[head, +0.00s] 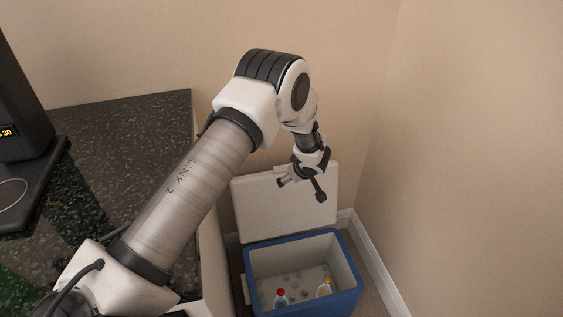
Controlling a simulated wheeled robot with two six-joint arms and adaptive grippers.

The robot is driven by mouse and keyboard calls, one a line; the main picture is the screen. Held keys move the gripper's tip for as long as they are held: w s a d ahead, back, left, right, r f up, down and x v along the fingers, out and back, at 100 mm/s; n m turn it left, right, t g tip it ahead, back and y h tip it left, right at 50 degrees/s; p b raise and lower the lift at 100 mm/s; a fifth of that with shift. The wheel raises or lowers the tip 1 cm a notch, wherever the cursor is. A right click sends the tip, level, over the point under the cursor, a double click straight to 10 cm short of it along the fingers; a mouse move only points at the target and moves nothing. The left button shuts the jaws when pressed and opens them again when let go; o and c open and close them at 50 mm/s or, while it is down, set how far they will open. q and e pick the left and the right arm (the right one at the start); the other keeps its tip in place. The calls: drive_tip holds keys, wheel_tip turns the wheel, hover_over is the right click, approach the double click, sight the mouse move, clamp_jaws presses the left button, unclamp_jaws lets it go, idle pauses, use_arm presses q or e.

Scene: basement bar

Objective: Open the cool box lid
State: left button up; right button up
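The cool box (303,240) is blue with a white inside and stands on the floor in the corner. Its white lid (270,213) is raised, standing up at the back of the box near the wall, so the inside shows. A bottle with a red cap (281,298) and a bottle with an orange cap (324,289) stand inside. My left gripper (301,191) is in front of the lid's upper part, fingers spread and nothing between them. I cannot tell whether it touches the lid. My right gripper is not in view.
A dark speckled counter (150,125) lies left of the box, under my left arm. A black appliance with a lit display (8,132) stands on it. Walls close in behind and right of the box, with a white skirting board (375,265).

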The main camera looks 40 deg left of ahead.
sight(286, 166)
use_arm(q)
drive_tip(key=w+a+r+m+t+y, duration=0.1)
drive_tip(key=w+a+r+m+t, duration=0.1)
drive_tip(key=w+a+r+m, duration=0.15)
drive_tip(key=x, duration=0.3)
drive_tip(key=s+f+x, duration=0.1)
drive_tip(key=x, duration=0.2)
drive_tip(key=p+x, duration=0.1)
drive_tip(key=x, duration=0.2)
drive_tip(key=shift+d+f, duration=0.15)
drive_tip(key=shift+f, duration=0.35)
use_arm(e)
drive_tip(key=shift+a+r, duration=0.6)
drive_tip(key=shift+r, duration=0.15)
